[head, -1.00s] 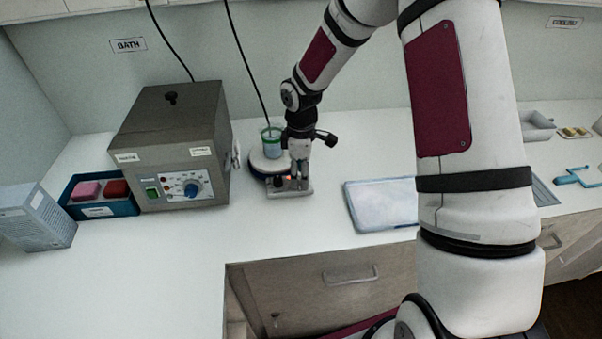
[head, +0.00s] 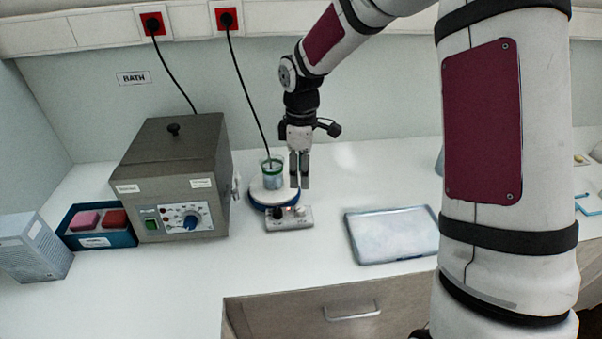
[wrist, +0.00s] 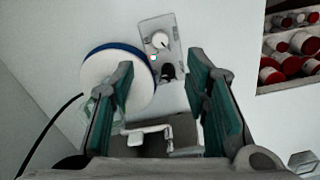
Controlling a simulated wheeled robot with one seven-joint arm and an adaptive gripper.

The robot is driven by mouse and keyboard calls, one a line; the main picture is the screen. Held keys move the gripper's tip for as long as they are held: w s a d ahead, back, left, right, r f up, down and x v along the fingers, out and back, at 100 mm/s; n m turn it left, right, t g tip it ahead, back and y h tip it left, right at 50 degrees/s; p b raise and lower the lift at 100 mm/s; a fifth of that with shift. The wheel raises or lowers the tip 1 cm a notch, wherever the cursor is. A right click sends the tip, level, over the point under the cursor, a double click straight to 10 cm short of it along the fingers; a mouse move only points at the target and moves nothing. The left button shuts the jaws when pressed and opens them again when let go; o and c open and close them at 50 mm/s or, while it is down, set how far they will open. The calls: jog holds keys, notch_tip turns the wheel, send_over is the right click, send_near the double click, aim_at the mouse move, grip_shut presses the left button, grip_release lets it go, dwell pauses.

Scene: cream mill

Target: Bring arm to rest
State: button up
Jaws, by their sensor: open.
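My gripper (head: 299,184) is open and empty, pointing down above the control box (head: 290,222) of the stirring hotplate. In the wrist view the two fingers of my gripper (wrist: 165,85) stand wide apart, with the control box (wrist: 160,45) and its knob showing beyond them. The round hotplate (head: 263,193) with a blue rim sits just left of the fingers. A glass beaker (head: 272,178) with a green rim stands on it. Whether the beaker touches my gripper cannot be told, but they look apart.
A grey water bath (head: 172,165) and a blue box (head: 97,235) with pink and red blocks stand left. A pale blue-rimmed tray (head: 392,236) lies right. Black cables (head: 246,85) hang behind from red sockets. The counter front is clear. A drawer of red-capped bottles (wrist: 290,45) shows in the wrist view.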

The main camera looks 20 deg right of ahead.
jog(key=s+r+m+t, duration=0.2)
jog(key=s+r+m, duration=0.4)
jog(key=s+r, duration=0.4)
jog(key=s+r+m+t, duration=0.3)
jog(key=s+r+m, duration=0.4)
jog(key=s, duration=1)
notch_tip(320, 180, up, 3)
jog(key=shift+f+t, duration=0.1)
jog(key=shift+t, duration=0.2)
